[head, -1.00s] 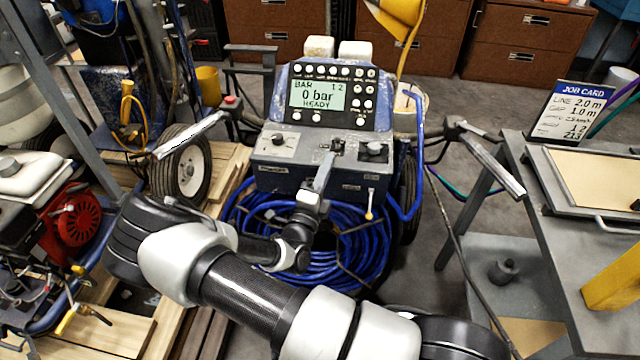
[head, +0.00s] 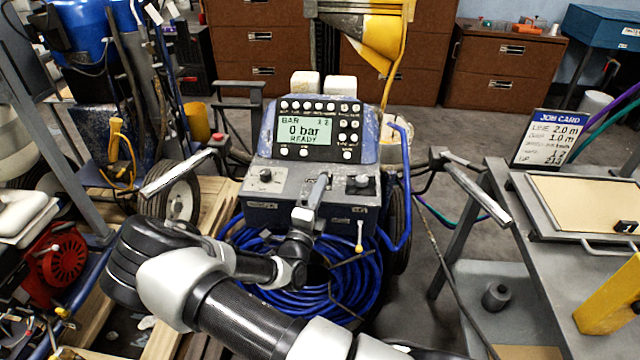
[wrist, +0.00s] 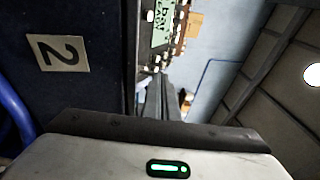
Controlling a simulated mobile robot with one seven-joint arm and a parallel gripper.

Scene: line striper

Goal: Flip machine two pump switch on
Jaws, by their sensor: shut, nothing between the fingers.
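The machine with the number 2 plate (wrist: 58,53) fills the left of the wrist view. In the head view its control panel (head: 285,190) carries a left knob (head: 265,175), a right knob (head: 360,182) and a small dark switch area between them. My gripper (head: 320,180) is at the front middle of this panel, its fingers shut and empty, pointing at the switch area. The fingers hide most of the switch, so its position and any contact cannot be told. The display (head: 304,131) reads 0 bar, READY. In the wrist view the shut fingers (wrist: 162,92) reach along the panel.
A coiled blue hose (head: 345,285) lies below the panel, under my arm. A handlebar sticks out on each side, the right grip (head: 480,193) near the grey table. A job card (head: 550,138) stands on that table. A red engine (head: 60,262) is at left.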

